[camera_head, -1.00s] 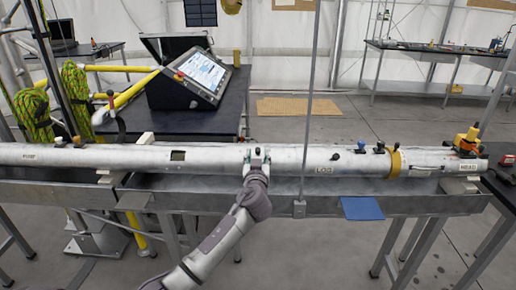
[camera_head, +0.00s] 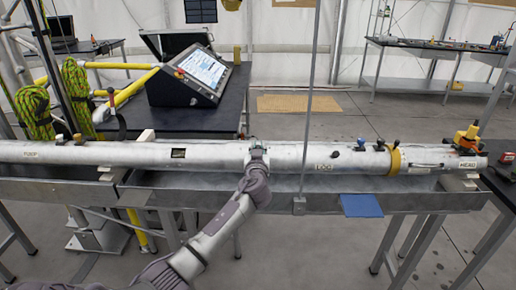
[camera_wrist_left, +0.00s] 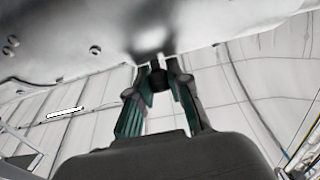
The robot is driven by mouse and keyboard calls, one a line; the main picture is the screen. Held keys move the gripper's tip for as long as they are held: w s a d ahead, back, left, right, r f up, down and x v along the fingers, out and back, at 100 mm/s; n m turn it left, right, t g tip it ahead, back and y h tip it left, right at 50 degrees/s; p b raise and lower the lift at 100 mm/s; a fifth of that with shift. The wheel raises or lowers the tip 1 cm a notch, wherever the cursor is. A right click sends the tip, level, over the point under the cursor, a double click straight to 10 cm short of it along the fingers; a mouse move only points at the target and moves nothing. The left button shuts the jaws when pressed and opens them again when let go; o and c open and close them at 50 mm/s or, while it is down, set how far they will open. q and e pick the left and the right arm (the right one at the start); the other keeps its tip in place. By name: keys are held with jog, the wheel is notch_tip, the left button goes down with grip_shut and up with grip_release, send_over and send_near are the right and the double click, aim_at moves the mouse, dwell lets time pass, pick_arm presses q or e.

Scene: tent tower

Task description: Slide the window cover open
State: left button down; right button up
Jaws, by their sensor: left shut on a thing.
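A long white tube (camera_head: 215,154) lies across the bench, with a small dark rectangular window (camera_head: 178,153) left of its middle. My left gripper (camera_head: 257,153) is at the tube's front side, to the right of this window. In the left wrist view my left gripper (camera_wrist_left: 158,82) is shut on a small dark knob (camera_wrist_left: 158,79) just below the tube's pale surface (camera_wrist_left: 75,35). The edges of a sliding cover cannot be made out. My right gripper is not in view.
The tube rests in a metal trough bench (camera_head: 220,193). A thin vertical pole (camera_head: 306,105) stands in front of the tube, right of my gripper. A yellow ring (camera_head: 395,160) and dark knobs sit farther right. A console (camera_head: 195,75) stands behind.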

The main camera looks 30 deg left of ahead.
pick_arm(q)
jog(key=s+a, duration=0.2)
jog(key=a, duration=0.1)
jog(key=s+a, duration=0.2)
jog(key=a, duration=0.2)
jog(key=s+a, duration=0.2)
jog(key=a, duration=0.1)
jog(key=shift+s+a, duration=0.35)
jog(key=shift+a, duration=0.05)
jog(key=c, duration=1.1)
grip_release()
jog(key=v, duration=1.2)
jog(key=shift+d, duration=0.1)
jog(key=shift+w+f, duration=0.1)
